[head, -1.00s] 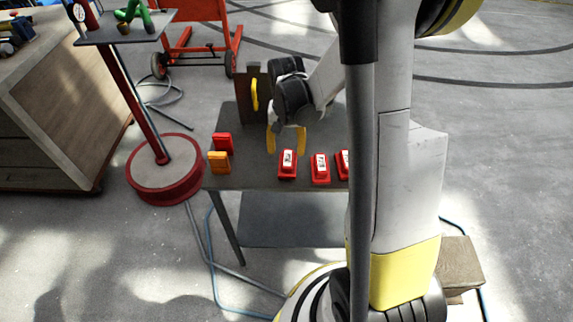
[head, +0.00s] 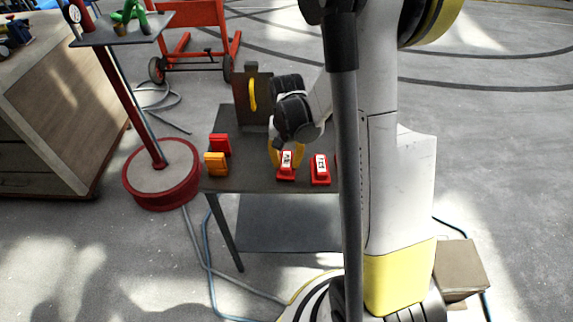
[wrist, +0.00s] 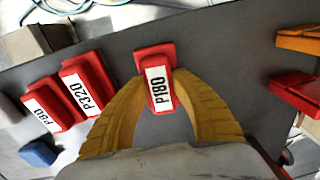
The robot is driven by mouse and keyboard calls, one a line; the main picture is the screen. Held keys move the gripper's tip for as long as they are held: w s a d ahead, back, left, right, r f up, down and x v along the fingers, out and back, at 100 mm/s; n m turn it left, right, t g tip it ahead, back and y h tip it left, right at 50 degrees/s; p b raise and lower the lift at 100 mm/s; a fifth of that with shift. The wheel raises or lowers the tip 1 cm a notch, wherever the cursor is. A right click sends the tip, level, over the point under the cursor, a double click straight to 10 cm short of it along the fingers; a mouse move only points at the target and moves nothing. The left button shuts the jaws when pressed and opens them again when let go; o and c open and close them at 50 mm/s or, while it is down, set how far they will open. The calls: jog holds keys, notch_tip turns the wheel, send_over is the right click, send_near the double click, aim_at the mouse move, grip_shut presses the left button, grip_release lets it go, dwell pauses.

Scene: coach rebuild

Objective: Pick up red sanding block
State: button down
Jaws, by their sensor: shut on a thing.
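Several red sanding blocks with white labels stand in a row on the dark grey table (head: 240,179). My gripper (head: 286,160) has its yellow fingers down around the leftmost one in the head view, the red block marked P180 (wrist: 155,83). In the wrist view my gripper (wrist: 160,90) is shut on this block, which sits between the fingertips. Its label faces up. A red block marked P320 (wrist: 87,86) and one marked P80 (wrist: 46,106) stand to the left in the wrist view. I cannot tell whether the held block touches the table.
A red piece (head: 220,144) and an orange piece (head: 216,163) stand at the table's left. A blue thing (wrist: 38,153) lies near the P80 block. A dark upright board (head: 243,95) with a yellow handle stands behind. My arm hides the table's right side.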

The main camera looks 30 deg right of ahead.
aim_at(287, 159)
notch_tip(287, 159, up, 4)
jog(key=p, duration=0.2)
jog(key=shift+r+p, duration=0.25)
jog(key=shift+p, duration=0.05)
jog(key=s+d+r+p, duration=0.1)
jog(key=s+d+r, duration=0.1)
jog(key=d, duration=0.1)
jog(key=s+d+r+p, duration=0.1)
jog(key=s+d+r, duration=0.1)
jog(key=d, duration=0.1)
jog(key=s+d+r+p, duration=0.1)
jog(key=s+d+r, duration=0.1)
jog(key=d, duration=0.1)
jog(key=shift+s+r+p, duration=0.1)
jog(key=shift+s+p, duration=0.15)
jog(key=shift+p, duration=0.1)
jog(key=shift+s+d+r, duration=0.1)
jog(key=shift+s+d, duration=0.1)
jog(key=c, duration=1.9)
grip_release()
grip_shut()
jog(key=shift+a, duration=0.1)
